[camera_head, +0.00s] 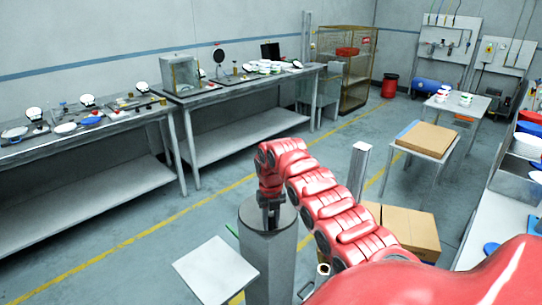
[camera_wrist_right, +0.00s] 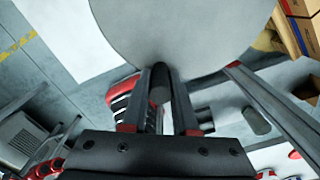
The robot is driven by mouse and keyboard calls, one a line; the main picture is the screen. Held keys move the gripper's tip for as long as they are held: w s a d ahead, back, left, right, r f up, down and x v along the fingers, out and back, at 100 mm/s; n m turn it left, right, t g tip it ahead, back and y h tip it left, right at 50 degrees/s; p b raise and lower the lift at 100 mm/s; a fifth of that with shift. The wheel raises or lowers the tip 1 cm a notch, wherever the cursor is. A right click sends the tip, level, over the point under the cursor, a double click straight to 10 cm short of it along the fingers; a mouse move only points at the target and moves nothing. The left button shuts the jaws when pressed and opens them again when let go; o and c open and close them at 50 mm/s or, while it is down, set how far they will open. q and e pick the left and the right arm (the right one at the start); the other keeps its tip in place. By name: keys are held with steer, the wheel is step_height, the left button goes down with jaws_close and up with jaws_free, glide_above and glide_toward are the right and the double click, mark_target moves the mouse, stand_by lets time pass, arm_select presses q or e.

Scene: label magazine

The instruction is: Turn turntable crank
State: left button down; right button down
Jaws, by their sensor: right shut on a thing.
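The turntable (camera_head: 268,270) is a grey upright cylinder with a round top, standing in front of me in the head view. Its round grey face (camera_wrist_right: 190,30) fills the top of the right wrist view. The crank handle (camera_wrist_right: 160,88) is a short dark peg standing at the edge of this face. My right gripper (camera_head: 270,212) points down over the cylinder's top. In the right wrist view its two fingers (camera_wrist_right: 162,97) are shut on the peg, one on each side. In the head view the peg is hidden behind the gripper. My left gripper is not in view.
A pale square plate (camera_head: 216,268) is left of the cylinder, and a pale post (camera_head: 357,170) stands behind my right arm. Cardboard boxes (camera_head: 405,230) are at the right. Long workbenches (camera_head: 230,97) line the back wall. Open floor lies between.

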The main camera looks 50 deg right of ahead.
steer(key=c, duration=0.7)
jaws_free()
steer(key=shift+w+d, duration=0.1)
steer(key=shift+r, duration=0.1)
steer(key=shift+r, duration=0.3)
step_height(320, 180, up, 5)
steer(key=shift+w+r+b, duration=0.1)
steer(key=shift+b, duration=1)
step_height(320, 180, up, 5)
steer(key=shift+r, duration=0.2)
step_height(320, 180, up, 6)
steer(key=p, duration=0.6)
